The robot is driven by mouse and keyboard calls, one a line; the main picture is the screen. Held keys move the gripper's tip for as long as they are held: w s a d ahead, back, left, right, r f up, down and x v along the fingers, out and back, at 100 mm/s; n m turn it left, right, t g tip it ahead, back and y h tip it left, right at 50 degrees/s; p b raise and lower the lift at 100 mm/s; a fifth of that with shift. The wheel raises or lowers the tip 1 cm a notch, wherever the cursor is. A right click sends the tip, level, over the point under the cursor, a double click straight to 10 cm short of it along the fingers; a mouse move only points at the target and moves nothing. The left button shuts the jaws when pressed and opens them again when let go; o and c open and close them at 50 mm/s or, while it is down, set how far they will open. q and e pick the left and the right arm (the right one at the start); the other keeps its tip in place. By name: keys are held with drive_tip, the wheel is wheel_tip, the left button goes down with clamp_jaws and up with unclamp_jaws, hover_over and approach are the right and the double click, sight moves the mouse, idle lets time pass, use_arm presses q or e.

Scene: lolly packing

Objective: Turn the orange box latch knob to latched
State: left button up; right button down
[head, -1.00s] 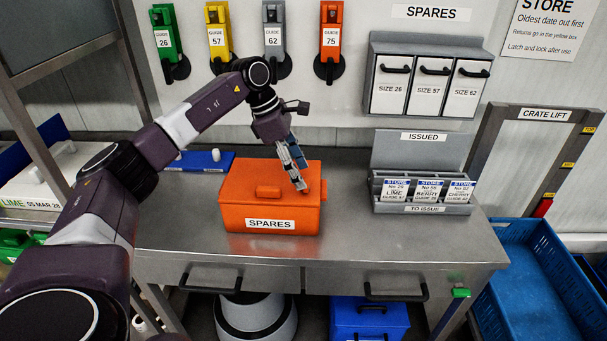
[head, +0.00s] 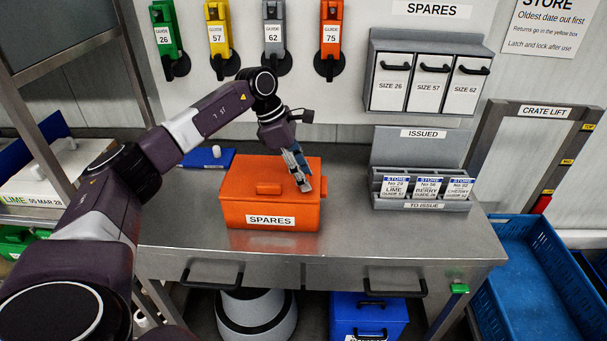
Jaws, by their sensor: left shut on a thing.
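The orange box (head: 240,212) labelled SPARES sits on the steel bench with its lid down and a handle (head: 268,188) on top. My left gripper (head: 305,186) points down at the right part of the lid, with its fingers closed together on something small there. That is where the latch knob would be; the fingers hide it, so its turn position cannot be read. My right gripper is not in view.
Coloured guides hang on the wall behind. The bench (head: 350,235) is clear between box and rack.

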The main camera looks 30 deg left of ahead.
use_arm(q)
drive_tip(key=shift+n, duration=0.3)
drive_tip(key=n+t+b, duration=0.1)
drive_tip(key=n, duration=0.1)
drive_tip(key=n+y+b, duration=0.1)
drive_tip(key=n, duration=0.1)
drive_tip(key=shift+s+d+n+t, duration=0.1)
drive_tip(key=shift+n+t, duration=0.2)
drive_tip(key=shift+t, duration=0.1)
drive_tip(key=n+y, duration=0.1)
drive_tip(key=n, duration=0.1)
drive_tip(key=n+y+b, duration=0.1)
drive_tip(key=n, duration=0.1)
drive_tip(key=shift+d+t+b, duration=0.15)
drive_tip(key=shift+t+b, duration=0.15)
drive_tip(key=n+y+b, duration=0.1)
drive_tip(key=n, duration=0.4)
drive_tip(key=shift+d+y+b, duration=0.15)
drive_tip(key=shift+y+b, duration=0.2)
drive_tip(key=shift+y, duration=0.05)
drive_tip(key=shift+n+y+b, duration=0.5)
drive_tip(key=shift+n+y, duration=0.1)
drive_tip(key=shift+n, duration=1.2)
drive_tip(key=o, duration=1.2)
drive_tip(key=shift+c, duration=0.2)
drive_tip(key=v, duration=1.2)
drive_tip(key=shift+w+r, duration=0.2)
drive_tip(key=shift+w, duration=0.2)
